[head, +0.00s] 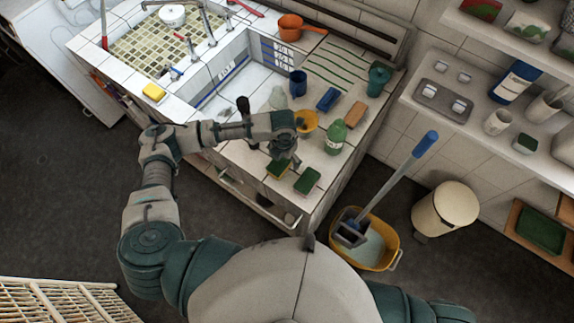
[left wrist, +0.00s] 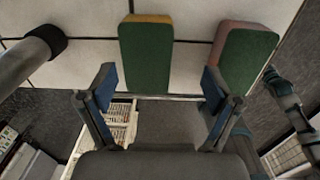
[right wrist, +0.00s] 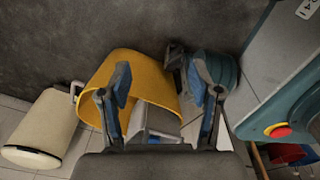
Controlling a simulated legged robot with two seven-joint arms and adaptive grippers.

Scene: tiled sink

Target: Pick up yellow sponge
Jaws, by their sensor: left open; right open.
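A green-topped sponge with a yellow underside (head: 279,169) lies on the tiled counter near its front edge. It also shows in the left wrist view (left wrist: 146,55), ahead of my fingers. A similar green sponge with a pinkish underside (head: 307,181) lies to its right, also in the left wrist view (left wrist: 247,58). A plain yellow sponge (head: 154,92) sits on the sink's left rim. My left gripper (head: 285,158) is open and empty, close by the yellow-backed sponge; its fingers (left wrist: 157,88) show apart. My right gripper (right wrist: 162,92) is open and empty, outside the head view.
A green bottle (head: 335,138), yellow bowl (head: 306,121), blue sponge (head: 328,99) and brown sponge (head: 356,114) stand near the left gripper. A yellow mop bucket (head: 386,243) and cream bin (head: 444,209) stand on the floor at right.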

